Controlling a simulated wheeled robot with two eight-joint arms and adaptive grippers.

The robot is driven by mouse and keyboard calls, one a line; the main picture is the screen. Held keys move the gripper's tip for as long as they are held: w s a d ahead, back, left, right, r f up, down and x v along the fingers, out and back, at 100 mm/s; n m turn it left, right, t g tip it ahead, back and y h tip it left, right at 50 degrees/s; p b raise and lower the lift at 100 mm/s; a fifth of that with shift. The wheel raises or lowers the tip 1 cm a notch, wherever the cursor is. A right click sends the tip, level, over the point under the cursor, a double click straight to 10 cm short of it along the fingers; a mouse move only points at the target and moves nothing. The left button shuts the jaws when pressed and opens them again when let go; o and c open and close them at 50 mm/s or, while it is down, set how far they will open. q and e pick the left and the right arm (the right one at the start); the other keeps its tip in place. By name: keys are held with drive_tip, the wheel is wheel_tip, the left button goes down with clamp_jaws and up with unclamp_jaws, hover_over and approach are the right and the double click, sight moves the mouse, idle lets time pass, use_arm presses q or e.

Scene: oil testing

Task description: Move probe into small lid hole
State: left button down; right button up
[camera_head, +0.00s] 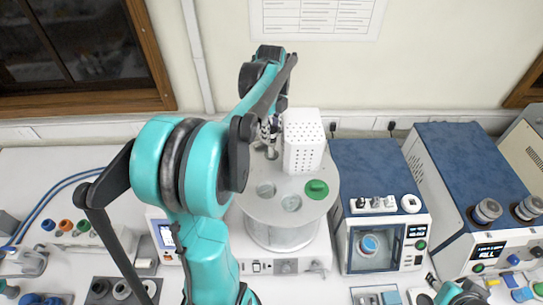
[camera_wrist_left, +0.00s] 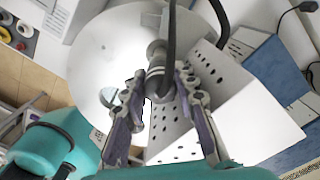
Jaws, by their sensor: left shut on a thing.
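My left gripper (camera_head: 270,135) is over the back of a round grey lid (camera_head: 250,212), left of a white perforated box (camera_head: 303,140). In the left wrist view, its two fingers (camera_wrist_left: 160,95) are shut on the probe (camera_wrist_left: 157,62), a grey metal cylinder with a black cable. The probe's lower end is against the lid's surface in that view; I cannot tell whether it is in a hole. The lid has round openings (camera_head: 291,203) and a green knob (camera_head: 317,188). Teal parts at the bottom right edge appear to be my right arm; its fingers are not clear.
The lid tops a glass vessel (camera_head: 282,236) on a white instrument (camera_head: 290,262). A blue-topped device (camera_head: 375,175) and a larger blue-topped one (camera_head: 465,165) stand to the right. Small coloured items lie at the left. The wall is close behind.

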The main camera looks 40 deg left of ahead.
sight(271, 144)
use_arm(q)
drive_tip(key=shift+f+b, duration=0.95)
drive_tip(key=shift+f, duration=0.55)
drive_tip(key=shift+f+b, duration=0.55)
drive_tip(key=shift+f, duration=0.15)
drive_tip(key=shift+f+b, duration=0.65)
idle(0.5)
drive_tip(key=c, duration=1.5)
unclamp_jaws()
drive_tip(key=shift+o, duration=0.2)
drive_tip(key=shift+r+p, duration=3.8)
drive_tip(key=shift+r, duration=1.8)
drive_tip(key=shift+f, duration=0.1)
